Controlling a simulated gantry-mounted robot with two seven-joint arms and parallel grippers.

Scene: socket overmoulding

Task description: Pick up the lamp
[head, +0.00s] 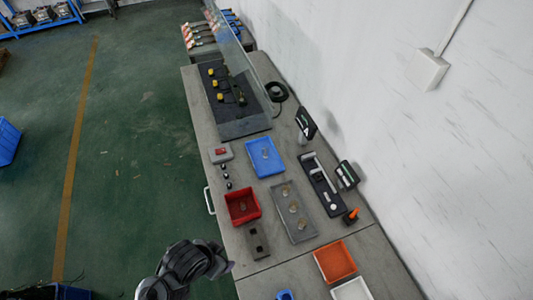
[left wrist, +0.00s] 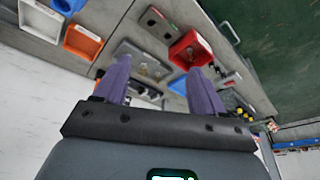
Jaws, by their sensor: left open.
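I cannot tell for certain which thing is the lamp. Small, pale yellowish clear pieces that look like lamps (head: 293,208) lie in a long grey tray (head: 308,231) on the bench. Similar small pieces seem to lie in the red bin (head: 254,205) and the blue tray (head: 277,168). My left gripper (left wrist: 157,66) shows its two purple fingers spread wide in the left wrist view, with nothing between them. The grey tray (left wrist: 122,52) lies beyond the fingers there, well apart from them. In the head view, my dark arm is at the bottom, left of the bench edge. My right gripper is out of view.
A grey block with holes (head: 257,240) stands near the red bin. An orange bin (head: 334,262) and a white bin (head: 352,291) stand at the bench's near end. A dark mat (head: 215,95) with yellow-topped parts is at the far end. The wall bounds the right side.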

